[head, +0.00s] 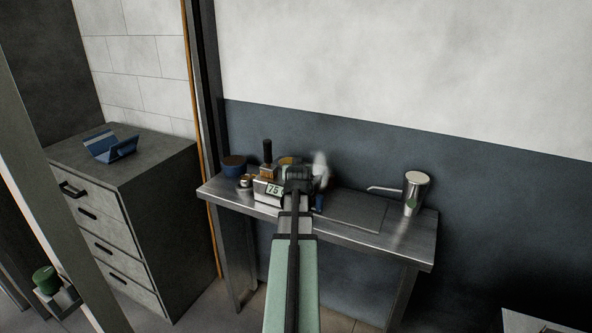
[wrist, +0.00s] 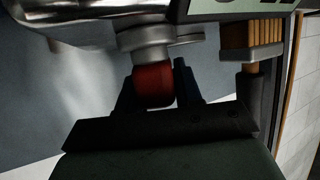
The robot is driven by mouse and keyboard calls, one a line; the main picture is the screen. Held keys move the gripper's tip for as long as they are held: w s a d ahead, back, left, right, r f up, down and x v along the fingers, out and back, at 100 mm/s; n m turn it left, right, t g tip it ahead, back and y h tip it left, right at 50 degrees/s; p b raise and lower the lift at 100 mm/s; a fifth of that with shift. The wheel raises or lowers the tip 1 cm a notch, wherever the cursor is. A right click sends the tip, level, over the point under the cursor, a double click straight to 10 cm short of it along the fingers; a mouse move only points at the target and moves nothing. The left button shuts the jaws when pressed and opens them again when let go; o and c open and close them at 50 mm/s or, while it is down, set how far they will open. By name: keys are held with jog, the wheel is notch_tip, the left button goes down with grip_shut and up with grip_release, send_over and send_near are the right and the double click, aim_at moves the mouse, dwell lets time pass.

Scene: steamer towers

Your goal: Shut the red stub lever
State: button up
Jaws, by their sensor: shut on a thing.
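The red stub lever (wrist: 153,86) shows in the wrist view below a round grey metal collar (wrist: 157,42) on the machine. My gripper (wrist: 158,88) is shut on it, with one black finger on each side of the red stub. In the head view, my gripper (head: 297,178) is at the right part of the small steel machine (head: 262,197) with a "75" display, and it hides the lever. White steam (head: 320,170) shows just right of my gripper, and a pale blur also shows in the wrist view.
The machine stands on a narrow steel table (head: 340,232) against the wall. A steel jug (head: 416,192) stands at the table's right end, and a dark blue pot (head: 234,166) at its left end. A grey drawer cabinet (head: 130,215) stands left, with a blue object (head: 110,146) on top.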

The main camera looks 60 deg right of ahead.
jog(key=shift+s+d+m+g+h, duration=0.1)
jog(key=shift+s+m+g+h, duration=0.1)
jog(key=shift+m+g, duration=0.6)
jog(key=shift+s+m+g+h, duration=0.15)
jog(key=shift+m+g+h, duration=0.05)
jog(key=shift+m+g, duration=0.6)
jog(key=shift+s+m+g, duration=0.3)
jog(key=shift+m+g, duration=0.5)
jog(key=shift+g, duration=0.4)
jog(key=shift+s+f+m+g, duration=0.1)
jog(key=shift+m+g, duration=0.2)
jog(key=o, duration=1)
jog(key=shift+c, duration=0.2)
jog(key=v, duration=1.3)
jog(key=shift+a, duration=0.4)
